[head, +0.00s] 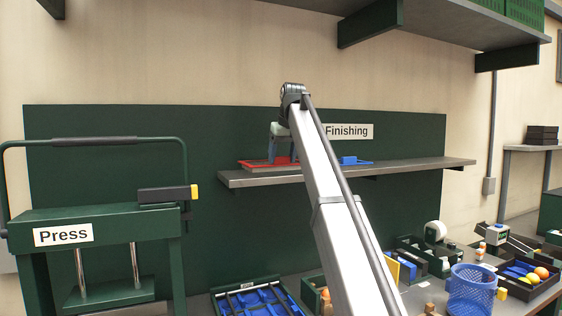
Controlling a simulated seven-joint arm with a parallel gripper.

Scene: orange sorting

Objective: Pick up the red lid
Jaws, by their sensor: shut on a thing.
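The fingers are small in the head view, and my arm passes in front of the lid's right side. I cannot tell whether the lid rests on the shelf or is just above it.
A blue part (352,160) lies on the grey shelf (420,164) right of my arm. The green press (100,210) stands at the left. Below are a tray of blue parts (255,302), a blue mesh cup (472,290) and several bins.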

